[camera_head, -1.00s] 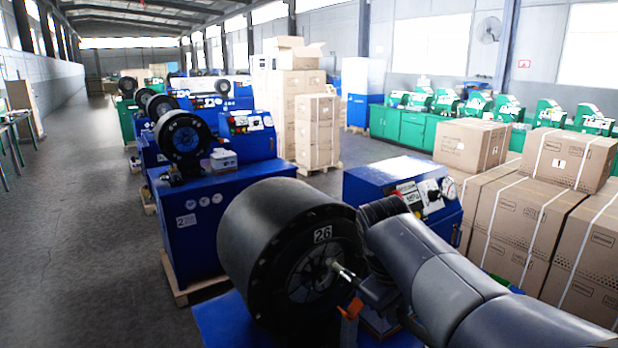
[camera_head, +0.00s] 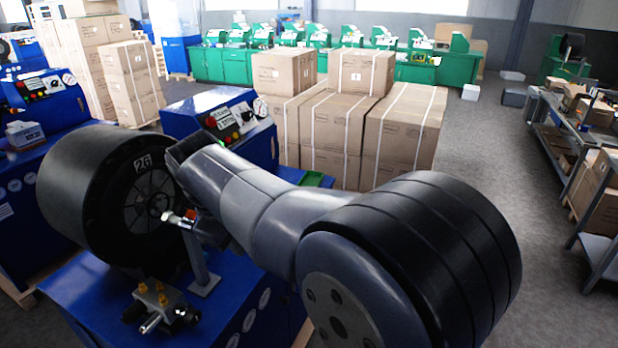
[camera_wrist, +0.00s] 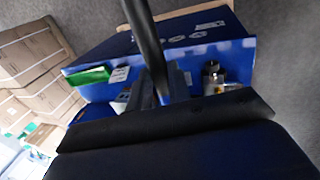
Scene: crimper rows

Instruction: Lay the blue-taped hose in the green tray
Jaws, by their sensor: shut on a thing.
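My gripper (camera_wrist: 163,88) is shut on a black hose (camera_wrist: 146,40) in the wrist view. The hose runs from the top edge down between the fingers, and a bit of blue shows on it at the grip. In the head view a silver hose fitting (camera_head: 178,218) points left from my gripper (camera_head: 200,228), in front of the round face of the crimper marked 26 (camera_head: 140,195). My arm hides most of the hose there. The green tray (camera_wrist: 88,76) lies on the blue bench left of the hose in the wrist view. Only a green sliver (camera_head: 316,179) shows behind my arm in the head view.
A brass-and-steel valve fitting (camera_head: 160,303) sits on the blue bench top (camera_head: 225,318) before the crimper. A blue control box (camera_head: 228,118) stands behind my arm. Strapped cartons (camera_head: 330,125) are stacked beyond. Grey floor (camera_head: 490,160) is open to the right.

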